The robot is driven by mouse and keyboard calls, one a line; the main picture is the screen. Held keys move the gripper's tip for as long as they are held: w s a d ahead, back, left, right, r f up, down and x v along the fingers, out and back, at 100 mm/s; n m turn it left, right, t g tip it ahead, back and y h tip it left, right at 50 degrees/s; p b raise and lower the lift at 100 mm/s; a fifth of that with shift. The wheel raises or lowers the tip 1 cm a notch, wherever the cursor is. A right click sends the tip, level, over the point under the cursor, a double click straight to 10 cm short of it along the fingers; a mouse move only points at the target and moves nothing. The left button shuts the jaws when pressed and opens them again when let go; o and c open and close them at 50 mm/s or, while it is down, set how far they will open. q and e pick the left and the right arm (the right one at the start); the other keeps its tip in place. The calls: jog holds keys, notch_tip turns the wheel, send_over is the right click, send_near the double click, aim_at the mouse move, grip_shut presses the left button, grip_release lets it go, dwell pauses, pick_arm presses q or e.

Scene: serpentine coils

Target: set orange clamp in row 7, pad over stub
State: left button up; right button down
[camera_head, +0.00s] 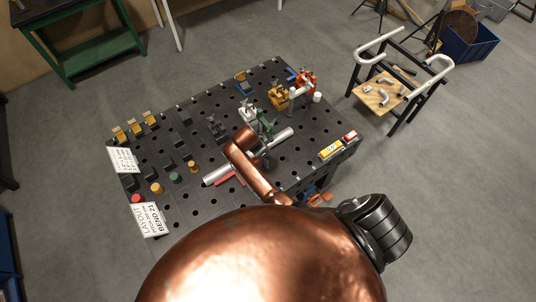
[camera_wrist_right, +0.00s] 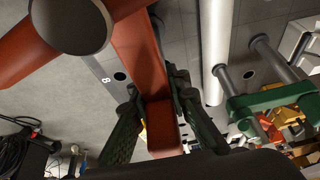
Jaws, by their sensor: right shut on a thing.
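My right gripper (camera_wrist_right: 157,100) shows in the right wrist view with its two dark green fingers shut on the orange clamp (camera_wrist_right: 140,55). The clamp's red-orange bar runs up between the fingers. A round, dark pad-like end (camera_wrist_right: 72,22) is at the upper left of that view. A pale pipe (camera_wrist_right: 215,55) stands to the right of the clamp, apart from it in the picture. In the head view my copper-coloured arm hides the right gripper, and I cannot make out the held clamp. Whether its pad is over a stub cannot be told. My left gripper is not in view.
The dark perforated table (camera_head: 208,192) carries a silver pipe (camera_head: 222,172), a green clamp (camera_head: 266,121), a yellow clamp (camera_head: 278,97) and a red-orange clamp (camera_head: 307,80). The green clamp (camera_wrist_right: 272,98) is right of my gripper in the wrist view. Layout cards (camera_head: 150,219) lie at the left edge.

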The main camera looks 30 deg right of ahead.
jog(key=shift+f+b, duration=0.5)
jog(key=shift+f, duration=0.65)
dwell(0.4)
jog(key=c, duration=1.8)
grip_release()
jog(key=shift+o, duration=0.2)
jog(key=v, duration=0.6)
jog(key=shift+a+r, duration=0.2)
jog(key=shift+r, duration=0.15)
jog(key=shift+a+r, duration=0.1)
jog(key=shift+r, duration=0.3)
